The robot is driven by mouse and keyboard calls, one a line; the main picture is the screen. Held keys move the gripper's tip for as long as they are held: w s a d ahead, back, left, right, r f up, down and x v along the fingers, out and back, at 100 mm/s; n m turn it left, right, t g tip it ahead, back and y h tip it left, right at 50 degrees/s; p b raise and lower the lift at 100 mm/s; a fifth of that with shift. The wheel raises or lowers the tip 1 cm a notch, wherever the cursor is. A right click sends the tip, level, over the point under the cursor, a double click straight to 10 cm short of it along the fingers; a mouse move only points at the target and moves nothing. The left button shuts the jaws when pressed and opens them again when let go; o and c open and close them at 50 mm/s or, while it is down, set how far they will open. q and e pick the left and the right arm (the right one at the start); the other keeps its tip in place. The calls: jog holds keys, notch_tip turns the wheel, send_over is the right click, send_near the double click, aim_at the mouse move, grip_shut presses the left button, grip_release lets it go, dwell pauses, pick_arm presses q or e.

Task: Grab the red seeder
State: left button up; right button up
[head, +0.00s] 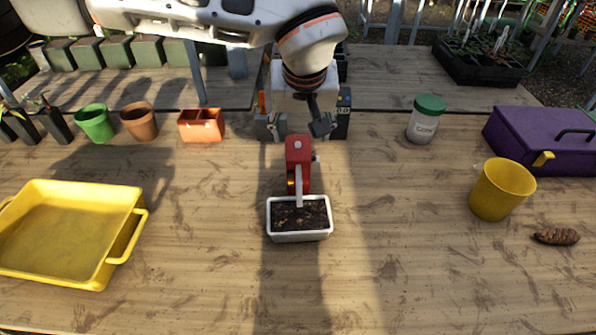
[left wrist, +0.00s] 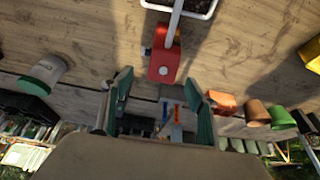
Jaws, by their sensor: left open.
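The red seeder (head: 297,152) stands near the middle of the table, behind a white planter of dark soil (head: 299,237). Its pale spout reaches forward over the soil. My left gripper (head: 298,128) is just behind the seeder, with its fingers spread and nothing between them. In the left wrist view the seeder (left wrist: 164,58) lies just beyond the two open green-padded fingers (left wrist: 160,85), roughly centred between them. No contact with the seeder can be made out. My right gripper is in neither view.
A yellow tray (head: 128,193) is at left. Green (head: 95,124), brown (head: 139,122) and orange (head: 201,126) pots stand behind it. At right are a green-lidded jar (head: 425,121), a yellow cup (head: 500,191), a purple box (head: 545,142) and a pine cone (head: 556,237). The front middle is clear.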

aim_at(298, 146)
pick_arm(q)
jog(key=x, duration=0.5)
jog(key=shift+s+a+f, duration=0.2)
jog(key=shift+s+a, duration=0.05)
jog(key=shift+a, duration=0.1)
jog(key=shift+r, duration=0.1)
grip_shut()
